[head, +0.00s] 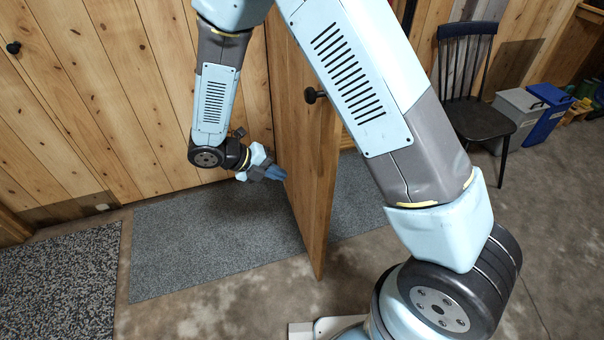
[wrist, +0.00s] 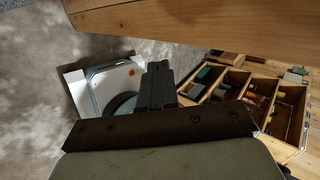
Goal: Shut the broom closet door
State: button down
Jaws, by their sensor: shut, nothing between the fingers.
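The closet door (head: 306,150) is a pine plank panel standing open, jutting out from the plank wall into the room. Its black knob (head: 315,95) is on the face toward me, near the free edge. My gripper (head: 276,173) is low beside the door's left side, its blue fingers pointing at the panel. In the wrist view the fingers (wrist: 158,80) are shut together and empty. The door (wrist: 200,18) crosses the top of that view beyond the fingertips. I cannot tell whether the fingertips touch it. My arm hides part of the door's upper right.
A grey mat (head: 200,245) lies under the door; a speckled mat (head: 60,285) is at left. A black chair (head: 470,105), grey bin (head: 520,112) and blue bin (head: 550,108) stand at right. The wrist view shows a compartmented wooden box (wrist: 285,122). Concrete floor is clear in front.

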aim_at(325, 183)
jog(key=shift+w+d+r+x, duration=0.1)
jog(key=shift+d+r+x, duration=0.25)
jog(key=shift+x, duration=1.75)
jog(key=shift+w+d+r+x, duration=0.1)
jog(key=shift+d+r+x, duration=0.25)
jog(key=shift+x, duration=1.75)
jog(key=shift+w+d+r+x, duration=0.15)
jog(key=shift+d+r+x, duration=0.2)
jog(key=shift+x, duration=1.7)
